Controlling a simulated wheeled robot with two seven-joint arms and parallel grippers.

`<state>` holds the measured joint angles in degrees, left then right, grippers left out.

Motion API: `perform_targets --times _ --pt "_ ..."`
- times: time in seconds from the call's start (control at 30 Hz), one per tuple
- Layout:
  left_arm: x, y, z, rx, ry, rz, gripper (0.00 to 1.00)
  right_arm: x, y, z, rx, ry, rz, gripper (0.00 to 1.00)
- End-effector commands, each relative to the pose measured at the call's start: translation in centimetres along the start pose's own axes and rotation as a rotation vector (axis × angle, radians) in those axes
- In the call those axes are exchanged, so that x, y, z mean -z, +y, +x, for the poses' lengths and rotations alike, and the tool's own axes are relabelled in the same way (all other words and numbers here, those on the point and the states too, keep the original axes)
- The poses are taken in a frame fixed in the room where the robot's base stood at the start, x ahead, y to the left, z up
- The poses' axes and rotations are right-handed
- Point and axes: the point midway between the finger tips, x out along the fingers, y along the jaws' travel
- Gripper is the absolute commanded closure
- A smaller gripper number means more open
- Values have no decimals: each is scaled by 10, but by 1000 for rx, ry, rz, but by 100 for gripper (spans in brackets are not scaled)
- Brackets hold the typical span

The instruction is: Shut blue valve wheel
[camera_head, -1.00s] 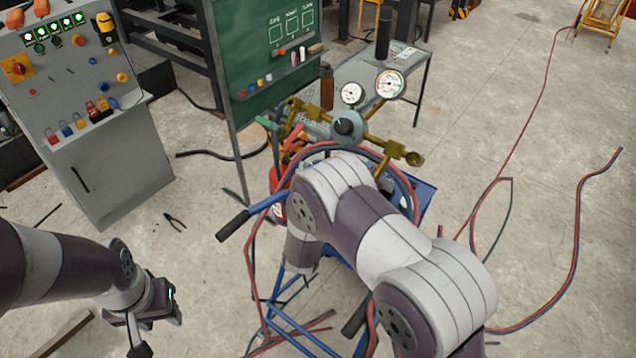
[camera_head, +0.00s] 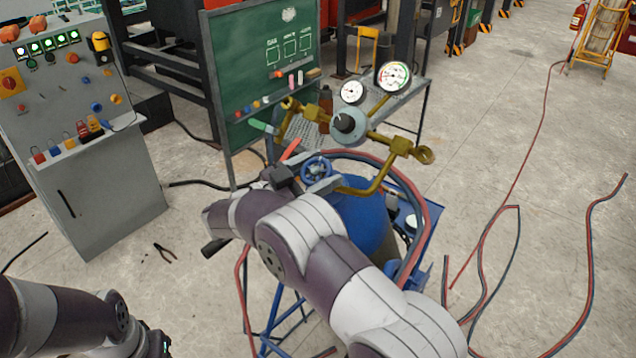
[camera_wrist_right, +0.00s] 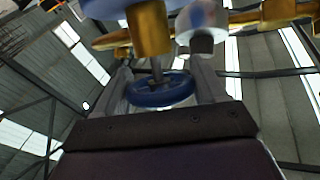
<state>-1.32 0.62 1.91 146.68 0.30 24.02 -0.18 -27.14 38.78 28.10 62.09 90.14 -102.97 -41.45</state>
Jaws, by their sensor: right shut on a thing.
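The blue valve wheel (camera_head: 317,167) is on top of the blue gas cylinder (camera_head: 362,215), below the brass regulator (camera_head: 372,134). My right gripper (camera_head: 306,175) is at the wheel, shut on it. In the right wrist view, the blue wheel (camera_wrist_right: 160,92) sits between my two grey fingers, with its stem and a brass fitting (camera_wrist_right: 149,28) above it. Part of the wheel's rim is hidden by the gripper in the head view. My left gripper (camera_head: 155,345) is cut off at the bottom edge, far from the wheel; its fingers are hidden.
Two pressure gauges (camera_head: 393,76) stand close above the wheel. Red and blue hoses (camera_head: 425,215) loop around the cylinder's cart and spread over the floor at right. A control panel (camera_head: 75,150) and a green board (camera_head: 262,75) stand at left and behind. Pliers (camera_head: 165,253) lie on the floor.

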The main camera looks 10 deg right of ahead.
Motion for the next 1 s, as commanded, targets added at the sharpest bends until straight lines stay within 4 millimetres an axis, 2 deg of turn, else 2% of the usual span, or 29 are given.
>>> perform_targets --times 0.03,0.3,0.97,1.0 --pt "-1 0 8 0 0 0 57 -7 1 -1 -28 -3 6 60" --pt "-2 0 18 0 0 0 57 -5 2 -1 -155 -2 46 60" --pt "-2 0 22 0 0 0 57 -2 2 0 -211 0 63 60" --pt "-2 0 22 0 0 0 57 -2 2 0 -211 0 63 26"
